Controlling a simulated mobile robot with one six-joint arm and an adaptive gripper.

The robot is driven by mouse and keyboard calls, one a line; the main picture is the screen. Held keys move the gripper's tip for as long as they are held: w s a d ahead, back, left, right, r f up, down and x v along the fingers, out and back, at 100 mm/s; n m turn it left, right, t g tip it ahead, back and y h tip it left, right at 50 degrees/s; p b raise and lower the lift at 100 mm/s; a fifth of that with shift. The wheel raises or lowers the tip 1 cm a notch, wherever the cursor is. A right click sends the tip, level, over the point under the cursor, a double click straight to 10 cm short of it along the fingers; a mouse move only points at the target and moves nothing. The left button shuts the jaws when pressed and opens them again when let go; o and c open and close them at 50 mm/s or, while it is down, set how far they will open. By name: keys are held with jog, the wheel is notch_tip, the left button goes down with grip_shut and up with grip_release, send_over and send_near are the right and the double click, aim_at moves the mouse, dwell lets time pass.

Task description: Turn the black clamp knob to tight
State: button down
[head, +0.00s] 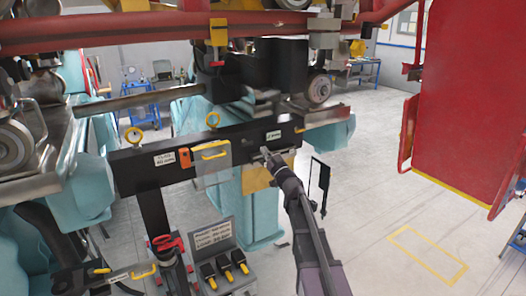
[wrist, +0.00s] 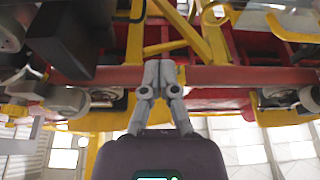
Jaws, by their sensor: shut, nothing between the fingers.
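My gripper (head: 268,154) is at the front of the black beam (head: 140,165), near its right part, with a yellow plate just below. In the wrist view my gripper (wrist: 160,70) points up at the underside of the red and yellow train frame, its grey fingers together with nothing between them. I cannot make out the black clamp knob for certain in either view. A black clamp-like tool with yellow handles (head: 130,274) lies at the lower left.
A tray of black and yellow tools (head: 225,268) stands below the beam by a dark sign (head: 213,234). A large red panel (head: 455,100) hangs at the right. A red rail (head: 120,32) crosses above.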

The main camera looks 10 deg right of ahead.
aim_at(247, 144)
jog(key=c, duration=0.8)
grip_release()
jog(key=o, duration=0.7)
jog(key=shift+s+a+p, duration=0.1)
jog(key=shift+a+p, duration=0.1)
jog(key=shift+p, duration=0.25)
jog(key=shift+o, duration=0.5)
jog(key=shift+s+a+f+g+p, duration=0.15)
jog(key=shift+s+g+p, duration=0.1)
jog(key=shift+g+p, duration=0.25)
jog(key=shift+s+a+f+g+p, duration=0.1)
jog(key=shift+s+a+g+p, duration=0.1)
jog(key=shift+g+p, duration=0.3)
jog(key=shift+s+d+f+m+g+h+p, duration=0.2)
jog(key=shift+s+f+m+g+h+p, duration=0.1)
jog(key=shift+s+f+g+h+p, duration=0.4)
jog(key=shift+w+r, duration=0.15)
jog(key=shift+w, duration=0.1)
jog(key=x, duration=1.3)
jog(key=shift+w+a, duration=0.1)
jog(key=shift+w, duration=0.25)
